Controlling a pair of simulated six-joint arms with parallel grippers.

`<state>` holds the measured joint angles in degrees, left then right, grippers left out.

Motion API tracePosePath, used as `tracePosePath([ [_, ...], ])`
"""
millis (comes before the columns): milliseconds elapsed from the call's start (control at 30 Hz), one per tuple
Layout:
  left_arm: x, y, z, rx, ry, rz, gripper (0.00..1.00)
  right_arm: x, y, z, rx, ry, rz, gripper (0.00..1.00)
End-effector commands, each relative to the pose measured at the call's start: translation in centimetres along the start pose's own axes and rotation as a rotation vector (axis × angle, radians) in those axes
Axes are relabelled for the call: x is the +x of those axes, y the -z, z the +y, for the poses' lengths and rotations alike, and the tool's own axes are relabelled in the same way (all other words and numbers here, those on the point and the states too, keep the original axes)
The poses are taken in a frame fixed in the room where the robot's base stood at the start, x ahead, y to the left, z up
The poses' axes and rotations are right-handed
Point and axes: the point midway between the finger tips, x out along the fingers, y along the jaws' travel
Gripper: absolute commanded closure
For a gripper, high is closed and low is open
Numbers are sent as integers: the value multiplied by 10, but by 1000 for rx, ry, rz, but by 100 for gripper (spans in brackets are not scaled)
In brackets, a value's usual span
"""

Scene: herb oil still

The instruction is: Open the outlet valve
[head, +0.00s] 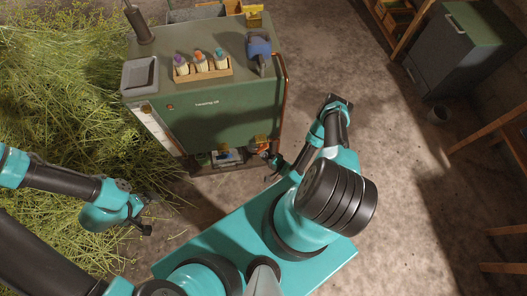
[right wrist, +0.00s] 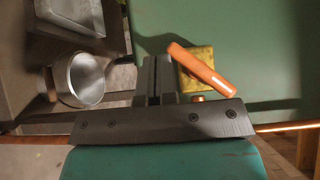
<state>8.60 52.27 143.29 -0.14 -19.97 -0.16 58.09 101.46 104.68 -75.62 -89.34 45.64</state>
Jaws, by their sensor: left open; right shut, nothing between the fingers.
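The green still cabinet (head: 235,122) stands ahead of me. In the right wrist view the outlet valve's orange lever (right wrist: 203,70) lies slanted across a yellow plate (right wrist: 198,58) on green metal. In the head view, small orange and yellow parts (head: 261,142) show low at the cabinet's right corner. My right gripper (right wrist: 158,78) is shut and empty, with its fingers just left of the lever; I cannot tell whether they touch it. In the head view it is low by that corner (head: 272,168). My left gripper (head: 147,214) is open and empty over the cut herbs, away from the cabinet.
A metal bowl (right wrist: 82,80) is left of my right fingers. On the cabinet top are a wooden rack of bottles (head: 203,69), a blue tool (head: 259,50) and a grey tray (head: 140,74). Cut herbs (head: 60,80) cover the left floor.

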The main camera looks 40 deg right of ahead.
Motion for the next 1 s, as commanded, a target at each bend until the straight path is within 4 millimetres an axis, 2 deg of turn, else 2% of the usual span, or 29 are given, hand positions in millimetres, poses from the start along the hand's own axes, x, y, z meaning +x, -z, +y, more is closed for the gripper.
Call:
tracePosePath([
  [433, 0, 0, 0, 0, 0, 0, 0, 5, -8, -1, 4, 5, 16, 100],
  [700, 0, 0, 0, 0, 0, 0, 0, 13, -15, -4, 151, 154, 10, 100],
  [1000, 0, 0, 0, 0, 0, 0, 0, 19, -19, -6, 213, 214, 0, 100],
])
